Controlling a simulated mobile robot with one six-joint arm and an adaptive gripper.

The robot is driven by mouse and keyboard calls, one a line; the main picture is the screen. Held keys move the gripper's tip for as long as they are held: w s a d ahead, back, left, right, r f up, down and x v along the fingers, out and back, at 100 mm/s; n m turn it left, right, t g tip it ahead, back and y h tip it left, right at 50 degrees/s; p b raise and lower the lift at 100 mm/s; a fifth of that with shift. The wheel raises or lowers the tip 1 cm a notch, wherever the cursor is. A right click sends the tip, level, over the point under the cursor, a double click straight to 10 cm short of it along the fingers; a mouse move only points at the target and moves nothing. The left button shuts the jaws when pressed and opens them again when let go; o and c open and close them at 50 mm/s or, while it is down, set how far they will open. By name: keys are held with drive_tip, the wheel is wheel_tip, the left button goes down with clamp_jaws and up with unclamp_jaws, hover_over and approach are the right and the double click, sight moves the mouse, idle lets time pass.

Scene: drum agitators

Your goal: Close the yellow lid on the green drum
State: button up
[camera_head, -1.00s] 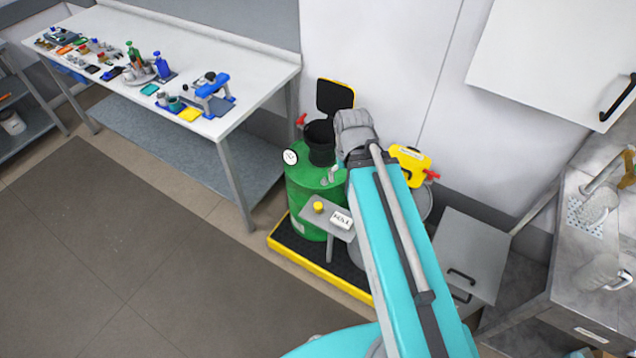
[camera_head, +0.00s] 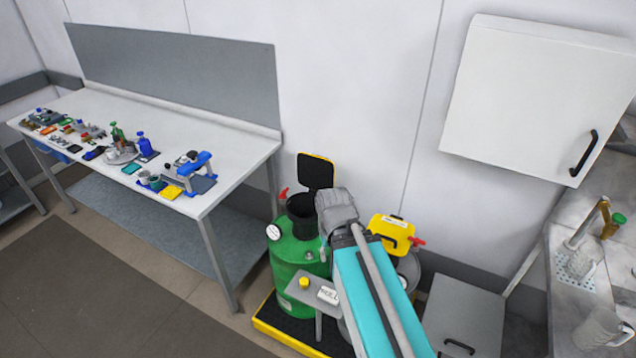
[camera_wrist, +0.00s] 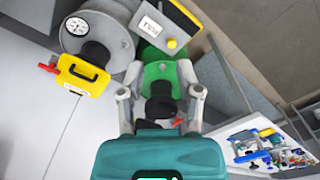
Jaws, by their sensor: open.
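The green drum (camera_head: 288,270) stands on a yellow-edged black pallet, with a black funnel (camera_head: 301,213) on top. Its lid (camera_head: 316,170), black-faced with a yellow edge, stands upright and open behind the funnel. My arm reaches toward the drum's right side; its grey end (camera_head: 337,207) is beside the funnel, and the fingers are hidden in the head view. In the wrist view my gripper (camera_wrist: 160,93) is open and empty, fingers spread, with the green drum's top (camera_wrist: 166,73) and a black part of the funnel assembly beyond and between them. Contact cannot be told.
A grey drum (camera_wrist: 95,42) with a shut yellow lid (camera_head: 391,232) and black handle stands right of the green drum. A small stand (camera_head: 322,294) is in front. A workbench (camera_head: 225,150) is left; a wall cabinet (camera_head: 525,95) and sink are right.

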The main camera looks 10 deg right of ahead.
wheel_tip(320, 180, down, 9)
drive_tip(key=b, duration=0.8)
drive_tip(key=shift+r, duration=0.15)
clamp_jaws()
drive_tip(key=shift+s, duration=0.15)
